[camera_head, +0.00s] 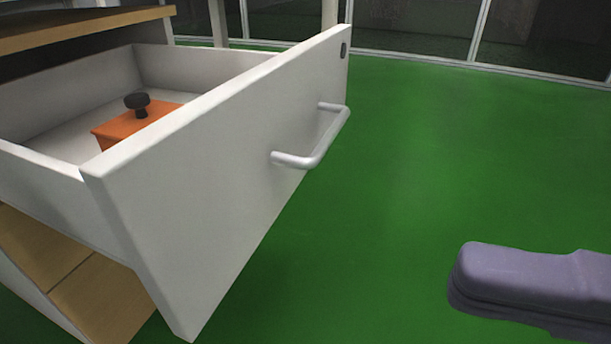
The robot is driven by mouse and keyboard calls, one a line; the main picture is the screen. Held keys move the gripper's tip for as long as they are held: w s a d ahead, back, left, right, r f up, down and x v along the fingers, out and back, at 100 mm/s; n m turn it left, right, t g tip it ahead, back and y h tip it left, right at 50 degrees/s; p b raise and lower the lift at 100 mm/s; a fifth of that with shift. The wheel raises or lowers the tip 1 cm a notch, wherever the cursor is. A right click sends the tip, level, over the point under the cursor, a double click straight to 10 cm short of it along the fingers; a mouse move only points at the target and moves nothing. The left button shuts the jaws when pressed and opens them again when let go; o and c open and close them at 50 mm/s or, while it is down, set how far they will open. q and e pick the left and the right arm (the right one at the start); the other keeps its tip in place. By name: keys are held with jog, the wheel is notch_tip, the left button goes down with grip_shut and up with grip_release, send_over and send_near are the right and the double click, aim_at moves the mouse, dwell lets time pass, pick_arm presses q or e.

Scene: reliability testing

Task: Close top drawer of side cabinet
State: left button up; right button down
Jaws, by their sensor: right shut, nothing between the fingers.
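The top drawer (215,165) of the side cabinet (80,28) is pulled well out, with its white front panel facing right. A light grey bar handle (318,147) is fixed to the panel. My right gripper (470,278) comes in from the lower right edge as a purple-grey rounded shape, shut and empty. It is apart from the drawer, to the right of the panel and handle over the green floor. My left gripper is not in view.
Inside the drawer is an orange box (120,128) with a black knob (138,104) on top. Open wooden shelving (75,290) shows below the drawer. Green floor (440,150) is clear to the right. Glazed panels (420,25) stand at the back.

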jog(key=d+m+t, duration=0.1)
send_near(172, 151)
jog(key=shift+m+y, duration=0.3)
jog(key=shift+y, duration=0.1)
jog(key=x, duration=0.6)
jog(key=shift+w+a+f+b, duration=0.25)
jog(key=shift+a+f+b, duration=0.05)
jog(key=shift+a+f, duration=0.05)
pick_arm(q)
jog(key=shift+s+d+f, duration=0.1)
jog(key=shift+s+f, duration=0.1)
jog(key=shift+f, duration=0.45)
